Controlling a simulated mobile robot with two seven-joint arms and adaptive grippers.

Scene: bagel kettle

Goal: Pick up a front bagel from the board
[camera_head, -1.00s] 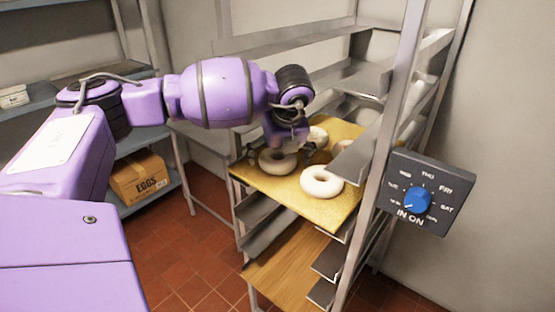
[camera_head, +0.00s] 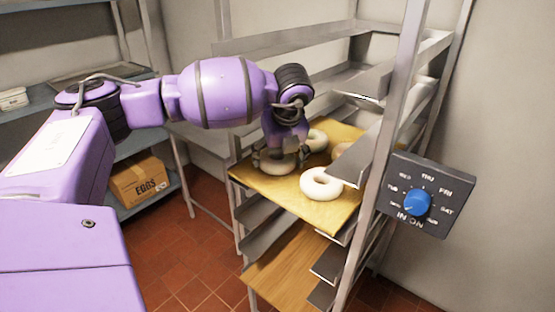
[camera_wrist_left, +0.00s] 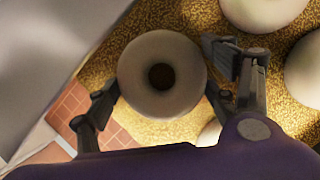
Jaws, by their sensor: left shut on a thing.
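The yellow, crumb-coated board (camera_head: 262,186) lies on a level of the metal rack. My left gripper (camera_head: 278,158) points down at its front left, shut on a pale front bagel (camera_head: 272,168). In the left wrist view, the held bagel (camera_wrist_left: 135,65) sits between the two fingers of the gripper (camera_wrist_left: 161,97), one on each side of its outer edge. I cannot tell whether it still touches the board. Another front bagel (camera_head: 321,194) lies to the right on the board, apart from the gripper. My right gripper is not in view.
A back bagel (camera_head: 317,139) lies behind, and another (camera_head: 340,150) is partly hidden by a rack rail. The rack's front post (camera_head: 377,150) and upper rails stand close to the board. A dial box (camera_head: 418,194) is at the right.

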